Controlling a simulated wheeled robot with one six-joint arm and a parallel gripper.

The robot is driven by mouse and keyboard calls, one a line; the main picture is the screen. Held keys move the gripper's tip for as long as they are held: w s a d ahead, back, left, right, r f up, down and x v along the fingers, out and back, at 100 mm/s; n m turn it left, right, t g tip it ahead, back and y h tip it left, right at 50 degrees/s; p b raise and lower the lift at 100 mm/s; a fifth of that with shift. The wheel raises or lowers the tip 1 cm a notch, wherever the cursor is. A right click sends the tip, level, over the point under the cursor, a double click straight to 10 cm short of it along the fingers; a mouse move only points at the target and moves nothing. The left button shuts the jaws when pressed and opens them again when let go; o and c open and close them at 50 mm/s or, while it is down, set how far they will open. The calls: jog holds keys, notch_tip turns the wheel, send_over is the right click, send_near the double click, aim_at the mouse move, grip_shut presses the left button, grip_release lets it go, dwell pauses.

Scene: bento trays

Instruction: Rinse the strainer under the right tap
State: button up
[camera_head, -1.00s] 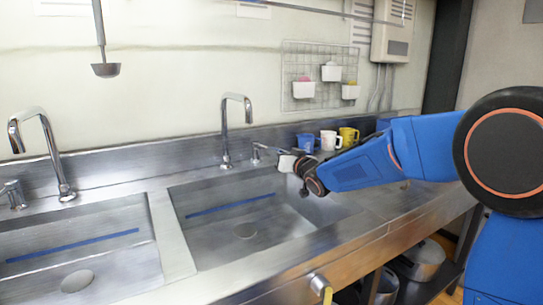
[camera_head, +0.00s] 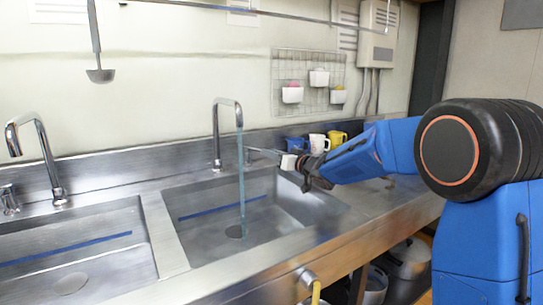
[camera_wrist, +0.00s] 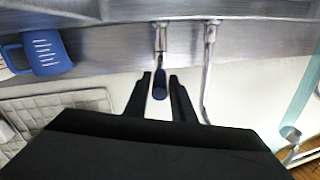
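Water runs from the right tap (camera_head: 217,135) in a thin stream (camera_head: 242,185) into the right basin (camera_head: 215,215). My gripper (camera_wrist: 160,78) is at the tap's side lever (camera_wrist: 160,40), beside the spout. In the wrist view its two dark fingers stand apart on either side of the lever's dark end (camera_wrist: 160,85), with narrow gaps. In the head view the gripper is small and partly hidden behind my blue arm. A long-handled metal cup-shaped tool (camera_head: 100,75) hangs on the wall at upper left. I cannot tell whether it is the strainer; no other strainer is seen.
Blue, white and yellow mugs (camera_head: 318,143) stand at the counter's back, close to my gripper. A wire rack with white cups (camera_head: 319,77) is on the wall above. The left tap (camera_head: 45,150) and left basin (camera_head: 70,240) are dry. Pots (camera_head: 410,262) stand underneath.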

jog(key=shift+o, duration=0.9)
jog(key=shift+f, duration=0.1)
jog(key=shift+s+d, duration=0.15)
jog(key=v, duration=1.1)
jog(key=shift+s+d, duration=0.2)
jog(key=shift+s, duration=0.05)
